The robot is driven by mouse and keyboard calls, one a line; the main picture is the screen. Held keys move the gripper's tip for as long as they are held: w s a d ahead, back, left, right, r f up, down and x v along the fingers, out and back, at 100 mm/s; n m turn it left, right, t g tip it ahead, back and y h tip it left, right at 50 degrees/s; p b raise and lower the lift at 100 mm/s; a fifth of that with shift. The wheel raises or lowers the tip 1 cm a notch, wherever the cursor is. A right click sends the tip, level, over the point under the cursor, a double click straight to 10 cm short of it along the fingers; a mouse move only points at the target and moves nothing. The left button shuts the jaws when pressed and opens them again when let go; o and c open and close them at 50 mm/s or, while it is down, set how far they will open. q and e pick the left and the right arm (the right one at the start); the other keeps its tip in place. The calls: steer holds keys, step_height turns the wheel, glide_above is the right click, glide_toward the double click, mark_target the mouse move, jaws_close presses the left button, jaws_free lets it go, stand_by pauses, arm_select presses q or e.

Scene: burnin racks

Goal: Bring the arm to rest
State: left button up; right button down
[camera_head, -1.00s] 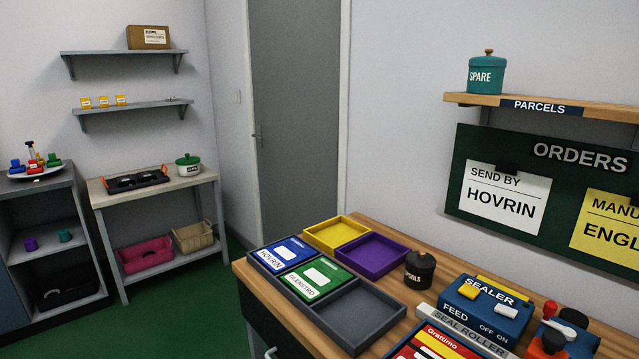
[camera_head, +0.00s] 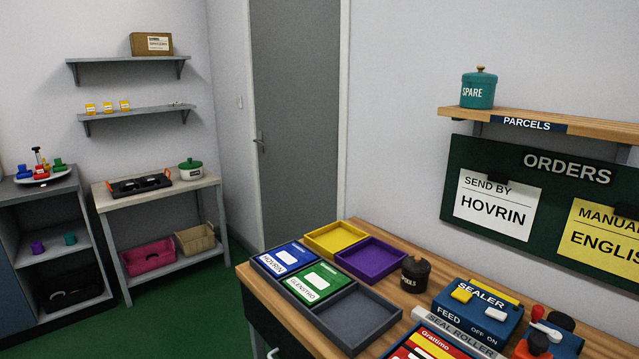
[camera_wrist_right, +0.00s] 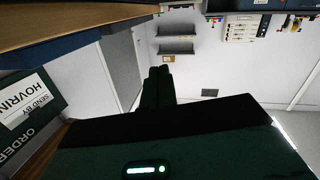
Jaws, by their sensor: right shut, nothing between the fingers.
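My right gripper (camera_wrist_right: 158,84) shows in the right wrist view. Its dark fingers are together, with nothing between them, and it points into open air with the grey door (camera_wrist_right: 124,70) and wall shelves (camera_wrist_right: 176,46) beyond. Neither gripper shows in the head view. My left gripper is in no view.
The wooden bench (camera_head: 392,283) holds yellow (camera_head: 336,237) and purple (camera_head: 369,259) trays, a grey tray (camera_head: 357,315), a dark tools pot (camera_head: 415,273) and the blue sealer (camera_head: 480,306). The parcels shelf (camera_head: 590,127) and orders board (camera_head: 446,190) are on the right wall. Green floor (camera_head: 185,310) is clear at left.

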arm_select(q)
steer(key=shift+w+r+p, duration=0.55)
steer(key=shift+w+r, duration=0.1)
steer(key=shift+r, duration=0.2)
arm_select(e)
steer(key=s+d+f+m+g+h, duration=0.3)
steer(key=s+d+f, duration=0.2)
steer(key=s+f, duration=0.2)
steer(key=s+d+f+m+g+h, duration=0.2)
steer(key=s+d+f, duration=0.4)
steer(key=s, duration=0.5)
step_height(320, 180, down, 2)
steer(key=shift+s+d+m+g+h, duration=0.2)
steer(key=shift+s+m+g+h, duration=0.2)
steer(key=shift+g+h, duration=0.3)
